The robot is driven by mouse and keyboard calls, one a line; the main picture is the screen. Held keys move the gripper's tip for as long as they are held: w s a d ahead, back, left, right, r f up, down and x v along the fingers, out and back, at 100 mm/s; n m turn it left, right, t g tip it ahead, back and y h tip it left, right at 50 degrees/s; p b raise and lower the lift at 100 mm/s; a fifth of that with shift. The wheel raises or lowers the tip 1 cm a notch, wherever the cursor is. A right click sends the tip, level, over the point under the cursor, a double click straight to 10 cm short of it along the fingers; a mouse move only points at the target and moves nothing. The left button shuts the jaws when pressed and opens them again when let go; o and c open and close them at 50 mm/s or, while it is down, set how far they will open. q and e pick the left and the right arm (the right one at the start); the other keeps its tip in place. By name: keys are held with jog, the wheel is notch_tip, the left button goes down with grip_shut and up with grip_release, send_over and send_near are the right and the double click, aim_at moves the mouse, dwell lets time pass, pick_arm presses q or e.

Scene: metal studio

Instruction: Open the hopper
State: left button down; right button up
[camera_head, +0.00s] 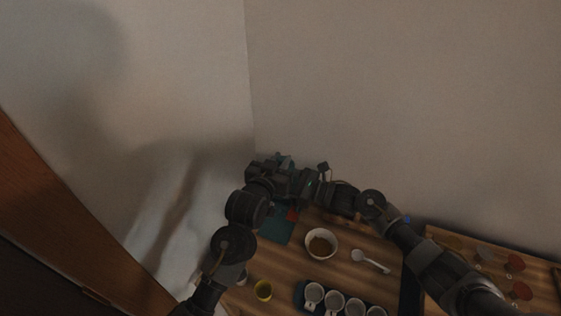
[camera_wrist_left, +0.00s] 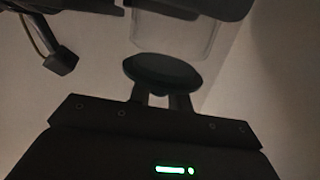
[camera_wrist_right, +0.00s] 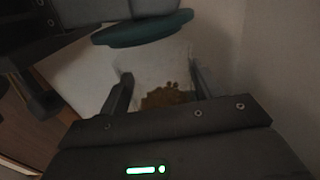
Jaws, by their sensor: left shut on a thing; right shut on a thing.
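The clear hopper (camera_wrist_right: 155,70) has brown beans or granules (camera_wrist_right: 168,97) inside. My right gripper (camera_wrist_right: 160,80) is shut on the hopper, one finger on each side. A dark teal round lid (camera_wrist_right: 143,28) shows above the hopper in the right wrist view. In the left wrist view the lid (camera_wrist_left: 163,72) sits between the fingers of my left gripper (camera_wrist_left: 158,92), which is shut on it. The hopper's clear wall (camera_wrist_left: 175,32) is close beyond the lid; I cannot tell whether they touch. In the head view both grippers meet near the wall corner, my left gripper (camera_head: 292,180) hiding most of both things.
Walls stand close behind.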

aim_at(280, 158)
pick_arm(q)
jog(key=shift+r, duration=2.05)
pick_arm(e)
jog(key=o, duration=1.5)
jog(key=shift+c, duration=0.2)
pick_arm(q)
jog(key=shift+f, duration=0.1)
pick_arm(e)
jog(key=shift+d, duration=0.1)
pick_arm(q)
jog(key=shift+f+b, duration=0.25)
jog(key=shift+b, duration=0.1)
pick_arm(e)
jog(key=shift+s+d+f, duration=0.1)
jog(key=shift+s+d, duration=0.05)
jog(key=shift+d, duration=0.2)
pick_arm(q)
notch_tip(280, 158, down, 4)
jog(key=b, duration=0.4)
jog(key=shift+f, duration=0.15)
jog(key=shift+f+b, duration=0.25)
jog(key=shift+b, duration=0.1)
pick_arm(e)
jog(key=v, duration=1.1)
